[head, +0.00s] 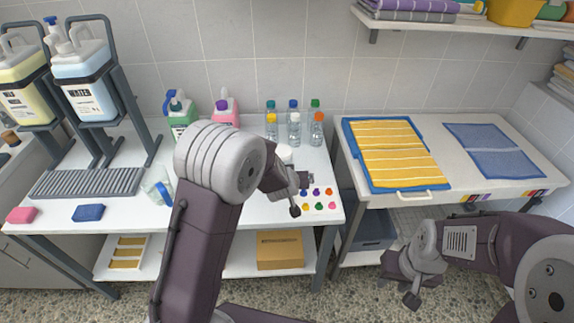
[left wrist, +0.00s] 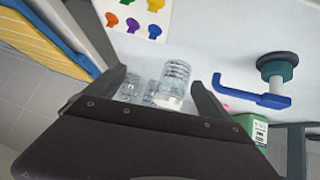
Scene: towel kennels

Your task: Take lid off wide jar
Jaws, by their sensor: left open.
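The wide jar (left wrist: 175,73) is clear and ribbed, with a white lid (left wrist: 168,102) at its lower end in the left wrist view. It lies between the two spread fingers of my left gripper (left wrist: 205,95), and I see no contact. In the head view only the white lid (head: 285,153) shows behind my left arm; the jar body is mostly hidden. My left gripper (head: 301,194) is open over the white table. My right gripper (head: 398,289) is low at the right, in front of the other table, apparently open and empty.
Several capped bottles (head: 294,128) stand behind the jar. A green bottle (head: 181,116) and a pink bottle (head: 225,110) stand left of it. Coloured pieces (head: 317,198) lie near the table's front right. A blue tray (head: 382,187) with a yellow towel is on the right table.

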